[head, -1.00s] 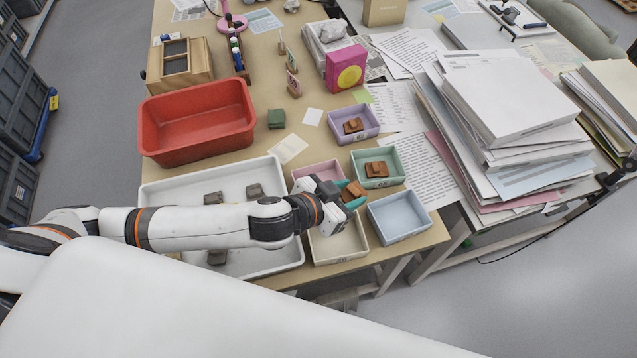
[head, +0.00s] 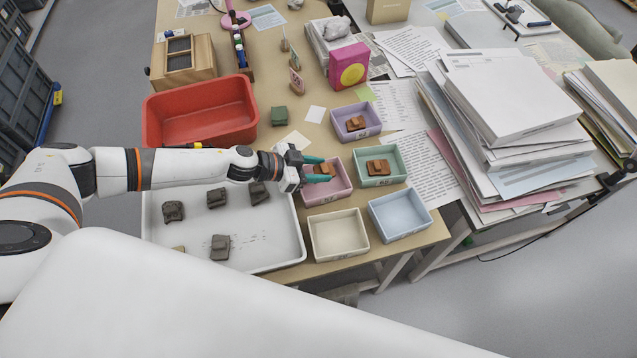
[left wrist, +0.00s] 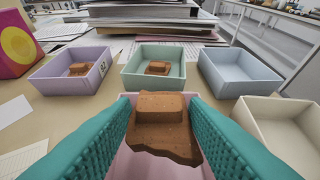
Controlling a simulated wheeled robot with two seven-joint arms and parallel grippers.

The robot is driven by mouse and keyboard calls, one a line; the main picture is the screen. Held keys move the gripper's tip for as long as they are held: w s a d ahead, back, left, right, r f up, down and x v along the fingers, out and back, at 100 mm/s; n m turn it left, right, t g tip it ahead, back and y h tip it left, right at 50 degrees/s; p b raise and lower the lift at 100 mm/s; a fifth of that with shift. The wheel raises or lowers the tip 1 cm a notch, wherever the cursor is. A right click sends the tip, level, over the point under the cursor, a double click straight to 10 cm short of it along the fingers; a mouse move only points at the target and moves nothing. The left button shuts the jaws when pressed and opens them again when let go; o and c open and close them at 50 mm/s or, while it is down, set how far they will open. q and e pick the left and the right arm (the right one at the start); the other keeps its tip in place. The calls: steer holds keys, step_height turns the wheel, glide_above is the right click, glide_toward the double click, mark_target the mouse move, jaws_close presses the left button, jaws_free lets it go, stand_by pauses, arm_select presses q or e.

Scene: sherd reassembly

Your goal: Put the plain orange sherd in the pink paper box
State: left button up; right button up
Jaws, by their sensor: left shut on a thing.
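My left gripper (head: 318,173) is over the pink paper box (head: 340,189). Its teal fingers are shut on an orange-brown sherd (left wrist: 160,124), which shows between them in the left wrist view with no markings visible. In the head view the sherd (head: 328,169) is partly hidden by the fingers. The pink box also shows below the sherd in the left wrist view (left wrist: 122,165). It cannot be told whether the sherd touches the box floor. My right gripper is not in view.
The purple box (head: 341,134) and green box (head: 398,178) each hold an orange-brown sherd. The blue box (head: 412,229) and cream box (head: 325,253) are empty. A white tray (head: 290,249) holds several grey sherds. A red bin (head: 165,142) stands behind the tray.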

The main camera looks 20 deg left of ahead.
mark_target(317, 188)
arm_select(q)
step_height(317, 188, down, 5)
steer(key=shift+b, duration=0.65)
steer(key=shift+f, duration=0.3)
steer(key=shift+f, duration=0.1)
steer(key=o, duration=1)
steer(key=shift+c, duration=0.2)
steer(key=v, duration=1.2)
